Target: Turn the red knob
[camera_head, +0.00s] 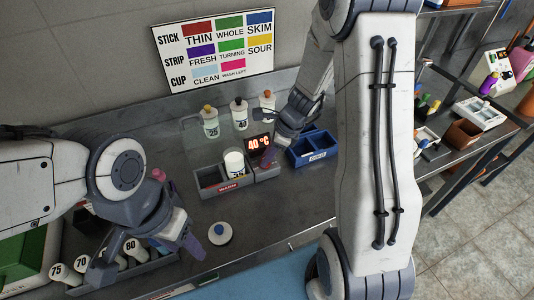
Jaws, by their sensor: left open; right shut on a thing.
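I cannot make out a red knob for certain in the head view. A dark unit with a lit red "40 °C" display (259,143) stands at the middle of the steel bench. A small purple-pink piece (268,157) shows at its front. My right gripper (274,125) is over the back of the bench, just above and right of the display, near a bottle with an orange cap (267,101). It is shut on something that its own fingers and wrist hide. My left gripper (148,258) is open at the front left, above a rack of numbered bottles (163,265).
A "WARM" tray (212,190) with a white cup (234,163) adjoins the display. A blue "COLD" tray (311,158) is right of it. Bottles 25 (210,127) and 40 (239,116) stand behind. A white round item (219,234) lies in front. My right arm blocks much of the right.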

